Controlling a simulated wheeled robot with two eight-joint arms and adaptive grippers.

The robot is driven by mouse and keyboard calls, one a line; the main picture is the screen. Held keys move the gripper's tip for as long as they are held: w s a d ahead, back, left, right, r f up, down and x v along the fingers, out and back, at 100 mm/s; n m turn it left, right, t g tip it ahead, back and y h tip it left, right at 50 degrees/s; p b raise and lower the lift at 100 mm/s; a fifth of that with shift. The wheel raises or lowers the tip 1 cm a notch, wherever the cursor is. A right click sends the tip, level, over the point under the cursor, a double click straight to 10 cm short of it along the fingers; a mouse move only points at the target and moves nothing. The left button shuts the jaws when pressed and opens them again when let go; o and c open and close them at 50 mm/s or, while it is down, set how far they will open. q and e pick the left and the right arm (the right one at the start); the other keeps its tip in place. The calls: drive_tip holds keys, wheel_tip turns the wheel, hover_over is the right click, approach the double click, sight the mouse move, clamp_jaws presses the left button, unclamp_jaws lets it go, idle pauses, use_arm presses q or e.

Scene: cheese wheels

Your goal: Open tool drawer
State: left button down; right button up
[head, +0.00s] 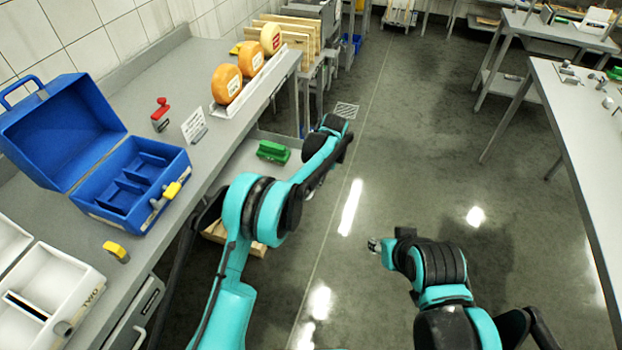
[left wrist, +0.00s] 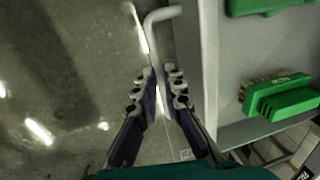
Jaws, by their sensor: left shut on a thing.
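The tool drawer (left wrist: 209,60) stands pulled out in the left wrist view, with its inside showing. It also shows beside the bench in the head view (head: 243,160). A green brush (left wrist: 282,100) lies inside it, and part of another green thing (left wrist: 265,4) shows at the top. The bent grey handle (left wrist: 160,14) sticks out from the drawer front. My left gripper (left wrist: 163,75) is shut on the handle's bar, fingers on both sides of it; in the head view my arm hides it. My right gripper (head: 375,245) is over open floor; its fingers are too small to judge.
The bench carries an open blue toolbox (head: 128,185), a red stamp-like thing (head: 160,112), a small sign (head: 194,126), orange cheese wheels (head: 227,84) and white bins (head: 45,285). A table (head: 590,130) stands at the right. The floor between is clear.

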use_arm(q)
drive_tip(key=c, duration=1.6)
unclamp_jaws()
drive_tip(key=shift+f, duration=0.1)
wheel_tip(320, 180, up, 12)
drive_tip(key=d, duration=0.2)
drive_tip(key=shift+s, duration=0.35)
